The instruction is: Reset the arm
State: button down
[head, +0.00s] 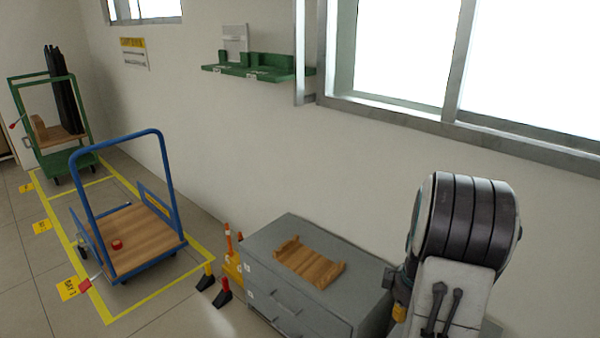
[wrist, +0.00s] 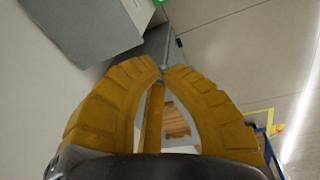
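My arm rises at the right of the head view, its dark ribbed joint and pale link in front of the wall and window. My gripper shows in the wrist view (wrist: 163,69) with yellow ribbed fingers. The tips meet or nearly meet, and nothing is seen held at them. A narrow yellow bar stands in the gap between the fingers; it looks like a further finger seen edge-on. In the head view the gripper is mostly hidden, with only a small yellow part beside the arm link.
A grey drawer cabinet (head: 342,300) beside my arm bears a wooden cradle (head: 310,263). A blue trolley (head: 140,235) with a red object (head: 117,244) stands in a yellow-lined bay. A green cart (head: 60,159) holds dark rods (head: 64,95). A green shelf (head: 262,73) is on the wall.

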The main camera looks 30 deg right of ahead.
jog(key=w+a+r+p, duration=0.2)
jog(key=a+r+p, duration=0.2)
jog(key=a+r, duration=0.55)
jog(key=s+a+r+p, duration=0.3)
jog(key=a+r, duration=0.3)
jog(key=r, duration=0.1)
jog(key=s+a+r+m+t+y+p, duration=0.1)
jog(key=s+a+r+p, duration=0.2)
jog(key=a+r, duration=0.3)
jog(key=s+a+r+m+t+p, duration=0.1)
jog(key=s+a+r+p, duration=0.2)
jog(key=a+r+p, duration=0.2)
notch_tip(320, 180, up, 3)
jog(key=shift+s+a+f, duration=0.15)
jog(key=shift+s+a, duration=0.05)
jog(key=shift+a, duration=0.25)
